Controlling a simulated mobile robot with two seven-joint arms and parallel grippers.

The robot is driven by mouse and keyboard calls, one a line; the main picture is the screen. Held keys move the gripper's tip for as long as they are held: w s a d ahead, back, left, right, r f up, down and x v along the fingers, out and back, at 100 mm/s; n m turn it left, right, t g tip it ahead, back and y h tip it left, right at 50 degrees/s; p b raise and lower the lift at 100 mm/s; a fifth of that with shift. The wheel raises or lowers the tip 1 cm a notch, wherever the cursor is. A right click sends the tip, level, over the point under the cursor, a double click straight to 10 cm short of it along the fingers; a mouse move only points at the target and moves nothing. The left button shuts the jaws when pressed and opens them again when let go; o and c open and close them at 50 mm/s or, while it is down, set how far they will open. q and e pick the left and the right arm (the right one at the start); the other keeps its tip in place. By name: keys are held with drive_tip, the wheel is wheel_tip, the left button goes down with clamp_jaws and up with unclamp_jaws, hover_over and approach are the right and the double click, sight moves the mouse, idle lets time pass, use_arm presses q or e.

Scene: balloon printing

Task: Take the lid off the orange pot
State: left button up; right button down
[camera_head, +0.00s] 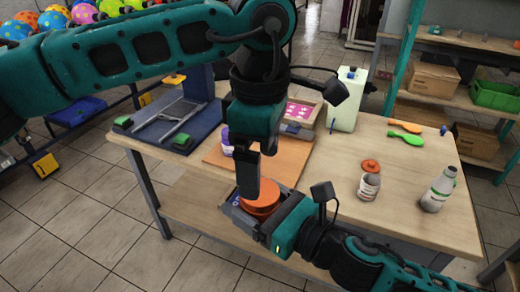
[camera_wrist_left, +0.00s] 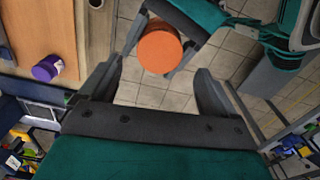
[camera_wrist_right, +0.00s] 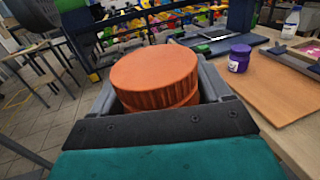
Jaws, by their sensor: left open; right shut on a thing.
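The orange pot (camera_head: 261,199) with its ribbed orange lid (camera_wrist_right: 155,68) is held off the table's front edge. My right gripper (camera_head: 258,212) is shut on the pot, with a finger on each side below the lid. My left gripper (camera_head: 248,180) points down close to the pot, just above it in the head view. In the left wrist view its open fingers (camera_wrist_left: 160,90) are empty, and the round top of the lid (camera_wrist_left: 159,48) shows beyond and between them. The lid appears seated on the pot. The lower part of the pot is mostly hidden by my right gripper.
A purple-lidded jar (camera_wrist_right: 239,58) stands on the orange board (camera_head: 290,160). A white jar with an orange lid (camera_head: 369,180), a bottle (camera_head: 438,190) and two paddles (camera_head: 406,132) are on the table's right side. A blue printing frame (camera_head: 165,120) stands at the left.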

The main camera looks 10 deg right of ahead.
sight(260, 209)
use_arm(q)
drive_tip(key=m, duration=0.2)
drive_tip(key=r+m, duration=0.1)
drive_tip(key=m, duration=0.2)
drive_tip(key=shift+r+m, duration=0.25)
drive_tip(key=shift+m, duration=0.05)
drive_tip(key=m, duration=0.2)
drive_tip(key=r+m, duration=0.1)
drive_tip(key=m, duration=0.1)
drive_tip(key=shift+m, duration=0.3)
drive_tip(key=shift+f, duration=3.9)
drive_tip(key=shift+c, duration=0.4)
drive_tip(key=c, duration=1)
drive_tip(key=n, duration=0.5)
drive_tip(key=shift+n, duration=0.3)
drive_tip(key=shift+c, duration=0.2)
drive_tip(key=n, duration=0.3)
drive_tip(key=shift+n, duration=0.3)
drive_tip(key=n, duration=0.3)
drive_tip(key=shift+r+n, duration=0.1)
drive_tip(key=shift+n, duration=0.2)
